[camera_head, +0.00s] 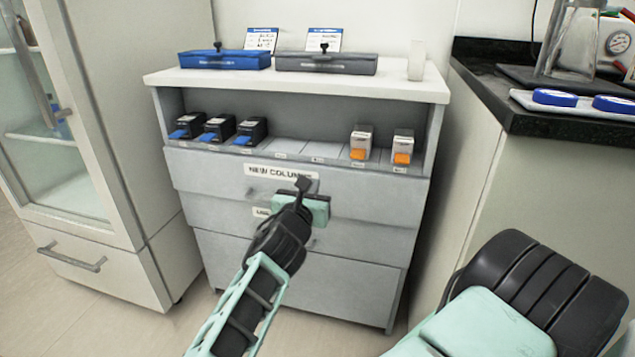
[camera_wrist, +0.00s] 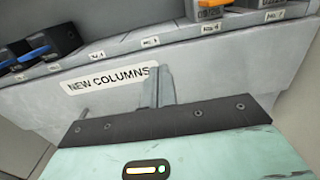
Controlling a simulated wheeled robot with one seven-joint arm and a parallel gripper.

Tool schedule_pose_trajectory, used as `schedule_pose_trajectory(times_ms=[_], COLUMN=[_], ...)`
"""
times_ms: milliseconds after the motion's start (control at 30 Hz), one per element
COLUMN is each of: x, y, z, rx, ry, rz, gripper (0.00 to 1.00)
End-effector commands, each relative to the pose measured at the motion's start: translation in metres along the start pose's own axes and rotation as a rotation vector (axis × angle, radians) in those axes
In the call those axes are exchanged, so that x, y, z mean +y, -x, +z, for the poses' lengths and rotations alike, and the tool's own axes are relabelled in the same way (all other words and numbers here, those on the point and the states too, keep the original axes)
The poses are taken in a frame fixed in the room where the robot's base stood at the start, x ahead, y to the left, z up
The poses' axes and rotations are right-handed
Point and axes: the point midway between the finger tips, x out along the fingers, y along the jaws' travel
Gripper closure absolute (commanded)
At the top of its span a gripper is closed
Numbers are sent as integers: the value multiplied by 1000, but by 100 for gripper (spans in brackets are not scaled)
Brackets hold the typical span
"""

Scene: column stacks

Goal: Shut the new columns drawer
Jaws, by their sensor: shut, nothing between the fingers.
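The new columns drawer (camera_head: 215,175) is the upper grey drawer front of the white cabinet, just below its open shelf. The drawer front looks close to the cabinet face; I cannot tell whether a small gap is left. My gripper (camera_head: 315,208) is in front of the drawer, right of its middle. In the wrist view the fingers (camera_wrist: 158,74) are shut and empty, pointing at the front by the label's right end. Contact is unclear.
The shelf above holds three black-and-blue boxes (camera_head: 219,128) and two orange-and-white boxes (camera_head: 361,142). A blue case (camera_head: 225,61) and a grey case (camera_head: 326,64) lie on top. Another drawer (camera_head: 300,283) is below. A glass-door cabinet (camera_head: 120,130) stands left, a dark counter (camera_head: 500,97) right.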

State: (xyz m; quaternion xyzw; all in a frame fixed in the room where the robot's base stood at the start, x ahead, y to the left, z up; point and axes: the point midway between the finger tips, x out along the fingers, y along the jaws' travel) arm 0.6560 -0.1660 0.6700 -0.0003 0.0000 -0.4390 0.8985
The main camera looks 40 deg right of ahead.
Motion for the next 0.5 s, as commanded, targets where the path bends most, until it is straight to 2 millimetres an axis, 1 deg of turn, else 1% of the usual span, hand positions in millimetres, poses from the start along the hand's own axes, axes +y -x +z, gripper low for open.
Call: schedule_pose_trajectory(times_ms=[33,200,333,500], x=[-1,-1,0,0], y=[-11,-36,-46,-51], z=[-2,-2,-1,0], rx=[-3,-1,0,0], ry=[0,0,0,0], rz=[-4,-3,-1,1], gripper=[100,100,100,100])
